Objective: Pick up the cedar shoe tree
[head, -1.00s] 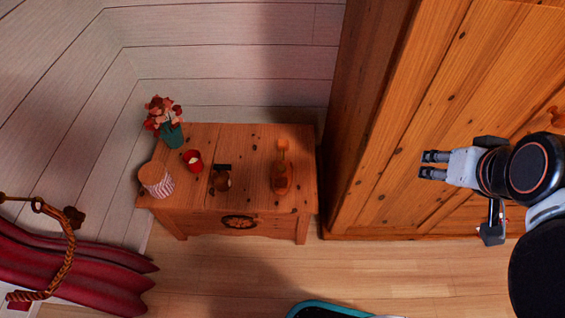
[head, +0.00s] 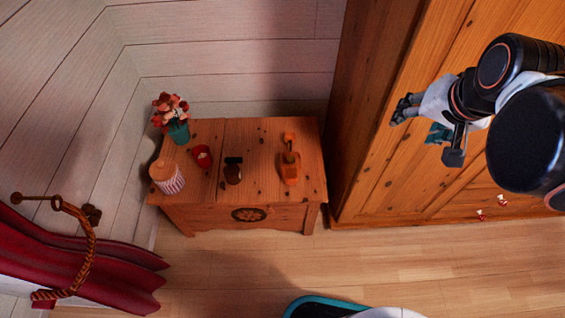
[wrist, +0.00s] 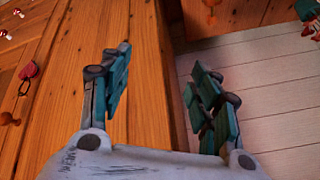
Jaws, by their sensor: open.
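An orange-brown wooden object (head: 290,170), which looks like the cedar shoe tree, lies on the right part of a low wooden chest (head: 262,180) in the head view. A small orange end shows at its far side. My gripper (head: 402,108) is at the upper right in the head view, in front of the wardrobe, well to the right of the chest and apart from it. In the wrist view my gripper (wrist: 163,92) has its two teal-padded fingers wide apart with nothing between them.
Also on the chest are a flower vase (head: 179,132), a red cup (head: 202,156), a striped jar (head: 168,178) and a dark-topped brown item (head: 232,172). A large wardrobe (head: 385,150) stands right of the chest. A red curtain (head: 80,265) hangs left. Floor in front is clear.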

